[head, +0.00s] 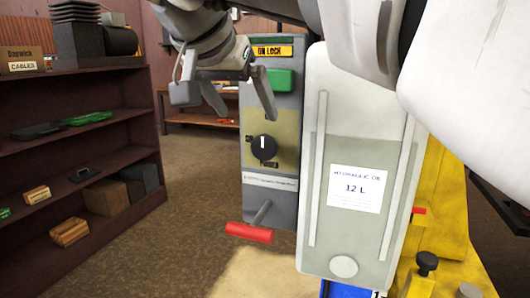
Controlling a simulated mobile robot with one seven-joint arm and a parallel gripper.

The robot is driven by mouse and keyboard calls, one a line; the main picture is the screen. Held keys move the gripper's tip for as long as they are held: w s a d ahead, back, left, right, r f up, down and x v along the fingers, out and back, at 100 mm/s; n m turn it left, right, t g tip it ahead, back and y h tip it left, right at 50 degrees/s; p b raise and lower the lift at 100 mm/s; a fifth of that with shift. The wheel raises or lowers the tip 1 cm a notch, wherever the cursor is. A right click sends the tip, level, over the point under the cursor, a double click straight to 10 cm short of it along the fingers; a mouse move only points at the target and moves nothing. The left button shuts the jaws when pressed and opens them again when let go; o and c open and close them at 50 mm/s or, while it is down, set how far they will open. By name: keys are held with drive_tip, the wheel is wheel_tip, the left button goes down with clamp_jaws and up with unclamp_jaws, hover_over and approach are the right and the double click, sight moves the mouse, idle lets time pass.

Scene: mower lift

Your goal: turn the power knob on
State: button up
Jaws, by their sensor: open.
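The black power knob (264,148) sits on an olive plate on the front of the grey control box (285,205). Its white pointer mark stands about upright. Small markings beside and below the knob are too small to read. My gripper (246,112) is open and empty, with its fingers pointing down.
A green button (280,80) and a yellow label (272,50) are higher on the box. A red-handled lever (250,232) sticks out below. The hydraulic oil tank (345,245) stands close at right, beside yellow machinery (440,215). A dark shelf (75,150) stands at left, with open floor between.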

sight(263, 142)
drive_tip(key=b+x, duration=0.3)
drive_tip(key=x, duration=1)
drive_tip(key=shift+w+f, duration=0.1)
drive_tip(key=shift+w, duration=0.05)
drive_tip(key=c, duration=1.3)
